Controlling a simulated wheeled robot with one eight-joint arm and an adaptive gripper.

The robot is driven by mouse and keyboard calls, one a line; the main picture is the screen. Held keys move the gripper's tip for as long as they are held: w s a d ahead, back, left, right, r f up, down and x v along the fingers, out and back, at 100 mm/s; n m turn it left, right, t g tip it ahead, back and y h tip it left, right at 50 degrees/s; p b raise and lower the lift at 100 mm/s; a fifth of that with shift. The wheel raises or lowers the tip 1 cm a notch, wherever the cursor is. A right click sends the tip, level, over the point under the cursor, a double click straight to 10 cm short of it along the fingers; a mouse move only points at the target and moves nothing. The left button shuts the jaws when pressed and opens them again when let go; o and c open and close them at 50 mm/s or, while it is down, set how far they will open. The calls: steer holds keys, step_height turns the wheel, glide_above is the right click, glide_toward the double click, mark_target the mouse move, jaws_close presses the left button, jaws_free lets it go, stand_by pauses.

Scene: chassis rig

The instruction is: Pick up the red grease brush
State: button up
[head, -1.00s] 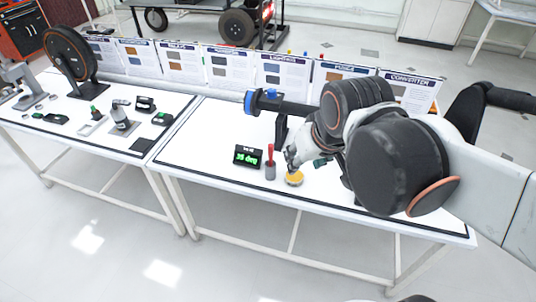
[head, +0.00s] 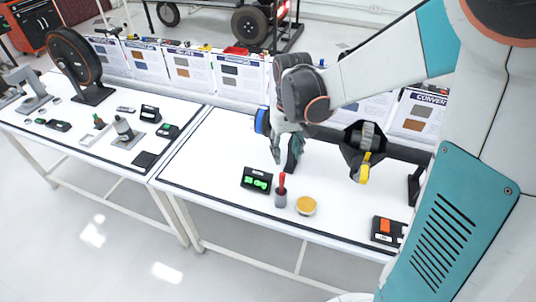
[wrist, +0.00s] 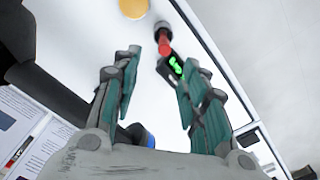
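The red grease brush (head: 282,182) stands upright in a small grey cup (head: 281,199) on the right-hand white table, handle up. In the wrist view the red handle (wrist: 164,46) and the cup (wrist: 162,28) show beyond the fingertips, near the table edge. My gripper (head: 285,153) is above the table, a little behind and above the brush in the head view, apart from it. In the wrist view my gripper (wrist: 159,75) has its teal fingers spread with nothing between them.
A yellow-topped round container (head: 306,206) stands just right of the cup. A black display with green digits (head: 256,181) is at its left. A black stand with a blue end (head: 262,120) is behind. A dark box with an orange top (head: 386,230) sits at the right.

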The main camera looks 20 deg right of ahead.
mark_target(282, 180)
step_height(282, 180, down, 9)
steer(key=b, duration=0.3)
steer(key=shift+r, duration=0.1)
steer(key=f+b, duration=0.1)
steer(key=f, duration=0.2)
steer(key=f+b, duration=0.1)
steer(key=f, duration=0.1)
steer(key=shift+w+a+f+b, duration=0.1)
steer(key=shift+a+b, duration=0.2)
steer(key=shift+a, duration=0.1)
jaws_close()
